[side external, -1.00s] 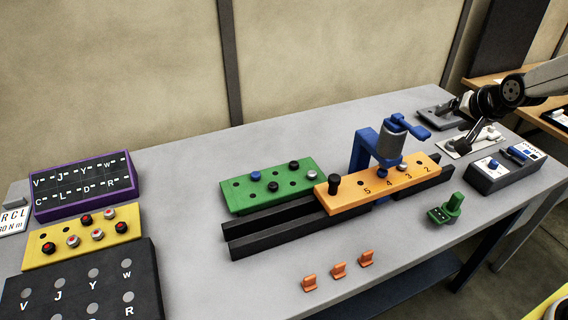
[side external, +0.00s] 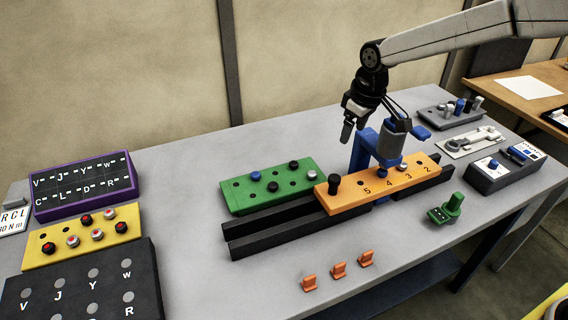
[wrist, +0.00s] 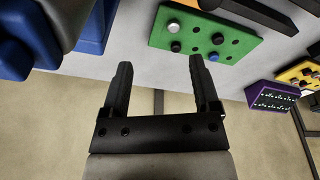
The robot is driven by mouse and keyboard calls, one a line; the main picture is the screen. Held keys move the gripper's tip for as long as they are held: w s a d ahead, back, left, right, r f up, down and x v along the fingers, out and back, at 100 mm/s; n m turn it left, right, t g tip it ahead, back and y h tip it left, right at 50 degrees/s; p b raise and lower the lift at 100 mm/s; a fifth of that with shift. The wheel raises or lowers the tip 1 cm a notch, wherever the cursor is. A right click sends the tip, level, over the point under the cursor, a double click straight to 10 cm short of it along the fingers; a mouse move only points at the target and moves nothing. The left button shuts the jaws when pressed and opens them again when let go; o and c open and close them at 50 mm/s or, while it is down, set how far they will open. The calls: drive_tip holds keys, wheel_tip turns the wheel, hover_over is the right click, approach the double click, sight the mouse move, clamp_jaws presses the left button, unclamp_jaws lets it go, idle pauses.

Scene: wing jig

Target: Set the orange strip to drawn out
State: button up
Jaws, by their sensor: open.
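The orange strip (side external: 350,197) lies on the black rails in the side view. It carries a black knob (side external: 334,182) at its left end, the numbers 5, 4, 3, 2 and a light pin (side external: 402,167). Its right part passes by a blue clamp (side external: 367,150) with a grey cylinder. My gripper (side external: 347,132) hangs in the air behind and above the strip, left of the clamp's top, touching nothing. In the wrist view my gripper (wrist: 158,72) is open, with nothing between its fingers.
Orange clips (side external: 338,270) stand in front, and a green knob block (side external: 446,212) at front right. The wrist view shows the green plate (wrist: 190,28) and blue clamp (wrist: 30,35).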

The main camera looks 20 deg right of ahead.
sight(334, 177)
drive_tip(key=s+a+n, duration=0.1)
drive_tip(key=a+f+n+g, duration=0.1)
drive_tip(key=a, duration=0.1)
drive_tip(key=s+a+f+n+g, duration=0.1)
drive_tip(key=a+n, duration=0.1)
drive_tip(key=shift+s+a, duration=0.15)
drive_tip(key=shift+s, duration=0.2)
drive_tip(key=shift+f, duration=3.85)
clamp_jaws()
